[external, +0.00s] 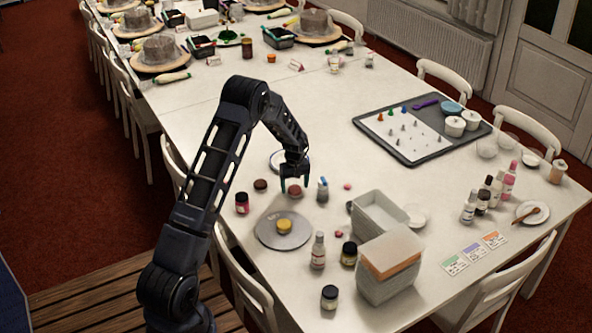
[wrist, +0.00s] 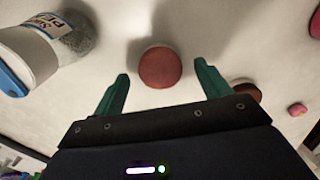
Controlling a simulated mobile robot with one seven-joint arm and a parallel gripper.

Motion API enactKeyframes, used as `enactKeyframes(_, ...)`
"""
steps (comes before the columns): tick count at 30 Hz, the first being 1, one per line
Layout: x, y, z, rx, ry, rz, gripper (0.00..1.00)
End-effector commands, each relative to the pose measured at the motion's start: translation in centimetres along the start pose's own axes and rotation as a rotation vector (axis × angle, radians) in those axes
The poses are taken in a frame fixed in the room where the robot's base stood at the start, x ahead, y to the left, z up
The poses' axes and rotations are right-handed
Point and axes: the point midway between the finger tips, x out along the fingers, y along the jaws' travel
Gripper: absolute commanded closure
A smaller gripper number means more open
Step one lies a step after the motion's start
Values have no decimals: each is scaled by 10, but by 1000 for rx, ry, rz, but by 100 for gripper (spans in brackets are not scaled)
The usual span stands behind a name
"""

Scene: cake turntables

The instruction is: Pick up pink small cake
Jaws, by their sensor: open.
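A small round reddish-pink cake (wrist: 160,67) lies on the white table between and just beyond my fingertips in the wrist view. In the external view, the cake (external: 295,190) shows below my gripper (external: 294,184). My gripper also shows in the wrist view (wrist: 162,74), with its two green fingers apart and nothing held. The fingers are on either side of the cake in the picture; I cannot tell how high above the table they are. A darker brown small cake (external: 260,184) sits to the left.
A grey turntable (external: 262,236) with a yellow cake (external: 284,227) is in front.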

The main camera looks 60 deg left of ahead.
Motion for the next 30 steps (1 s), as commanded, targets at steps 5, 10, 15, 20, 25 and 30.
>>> enactKeyframes(5,13,0,0,0,1,1,24)
enactKeyframes(10,13,0,0,0,1,1,24)
enactKeyframes(15,13,0,0,0,1,1,58)
enactKeyframes(20,13,0,0,0,1,1,72)
enactKeyframes(25,13,0,0,0,1,1,72)
enactKeyframes(30,8,0,0,0,1,1,72)
